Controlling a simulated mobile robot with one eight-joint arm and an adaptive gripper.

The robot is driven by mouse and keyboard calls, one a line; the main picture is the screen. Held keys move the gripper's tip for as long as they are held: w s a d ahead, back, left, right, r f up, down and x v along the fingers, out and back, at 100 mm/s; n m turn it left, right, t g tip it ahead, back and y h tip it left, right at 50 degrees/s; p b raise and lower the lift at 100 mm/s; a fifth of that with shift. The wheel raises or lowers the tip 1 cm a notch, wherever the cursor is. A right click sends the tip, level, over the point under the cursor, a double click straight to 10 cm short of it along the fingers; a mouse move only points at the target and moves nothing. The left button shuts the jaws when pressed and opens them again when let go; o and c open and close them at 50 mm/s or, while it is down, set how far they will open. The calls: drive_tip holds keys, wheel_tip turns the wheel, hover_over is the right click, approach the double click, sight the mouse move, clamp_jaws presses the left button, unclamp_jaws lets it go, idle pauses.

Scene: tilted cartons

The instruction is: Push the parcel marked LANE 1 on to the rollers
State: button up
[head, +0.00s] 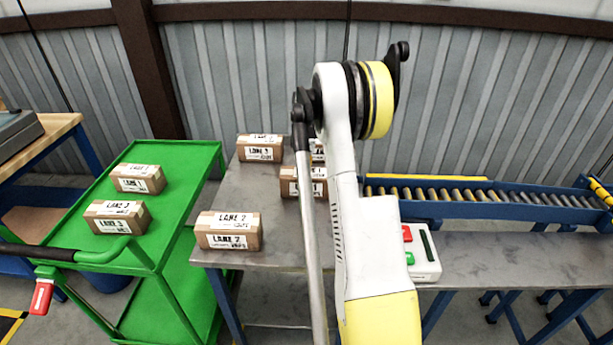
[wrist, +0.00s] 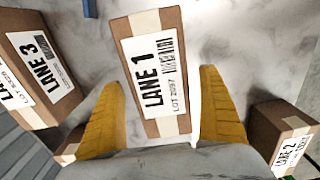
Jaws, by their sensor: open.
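The LANE 1 parcel (wrist: 155,75), a brown carton with a white label, lies on the grey surface in the wrist view. My gripper (wrist: 160,80) is open, with one yellow finger on each side of the parcel's near part. I cannot tell whether either finger touches it. In the head view my arm hides the gripper. A carton partly behind my arm (head: 289,187) has its label mostly covered there, so I cannot confirm which it is. The rollers (head: 480,196) lie in a blue frame to the right of the arm.
On the grey table (head: 275,235) stand a LANE 3 parcel (head: 260,140) and a LANE 2 parcel (head: 228,242); another carton (head: 317,148) is mostly hidden. The green cart (head: 185,165) holds two cartons. A button box (head: 424,262) stands right of my arm.

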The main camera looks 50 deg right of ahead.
wheel_tip(320, 180, up, 12)
idle(0.4)
